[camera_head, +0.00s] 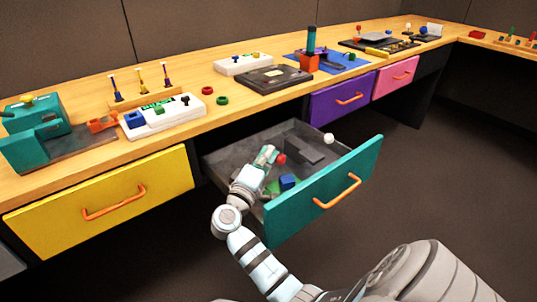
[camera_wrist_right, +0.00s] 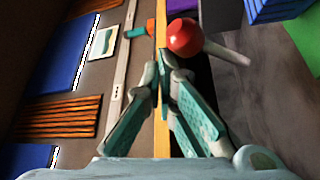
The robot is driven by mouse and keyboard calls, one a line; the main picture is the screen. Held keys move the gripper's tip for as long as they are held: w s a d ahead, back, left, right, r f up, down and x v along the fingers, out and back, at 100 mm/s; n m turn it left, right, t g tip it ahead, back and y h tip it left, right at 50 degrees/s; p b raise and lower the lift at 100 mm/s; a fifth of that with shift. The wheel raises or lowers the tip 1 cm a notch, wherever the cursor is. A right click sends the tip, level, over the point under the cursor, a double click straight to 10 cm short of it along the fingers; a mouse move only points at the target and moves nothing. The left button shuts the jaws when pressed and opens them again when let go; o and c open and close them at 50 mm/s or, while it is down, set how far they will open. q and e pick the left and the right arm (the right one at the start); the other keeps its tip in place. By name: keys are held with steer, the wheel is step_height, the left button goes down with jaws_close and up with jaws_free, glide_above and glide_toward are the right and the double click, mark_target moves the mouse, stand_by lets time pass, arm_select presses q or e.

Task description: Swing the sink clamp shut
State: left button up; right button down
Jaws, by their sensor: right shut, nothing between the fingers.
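My right gripper (camera_head: 268,153) is over the open teal drawer (camera_head: 330,190), with its fingers shut and empty. In the right wrist view its fingertips (camera_wrist_right: 162,78) meet just short of a red ball (camera_wrist_right: 185,37). A pale rod (camera_wrist_right: 228,52) runs to the right from this ball. The red ball also shows in the head view (camera_head: 281,159), just right of the fingertips. It looks like a lever's knob, but I cannot tell for sure that it belongs to the sink clamp. A dark grey block (camera_head: 304,150) lies beyond it. My left gripper is not in view.
A blue block (camera_head: 288,182) lies in the drawer near its front. A white ball (camera_head: 328,138) shows by the drawer's right side. The wooden bench (camera_head: 75,165) above holds a green machine (camera_head: 35,135) and several panels. A yellow drawer (camera_head: 105,200) is at left; the floor at right is clear.

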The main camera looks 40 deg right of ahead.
step_height(320, 180, up, 10)
stand_by(0.6)
stand_by(0.4)
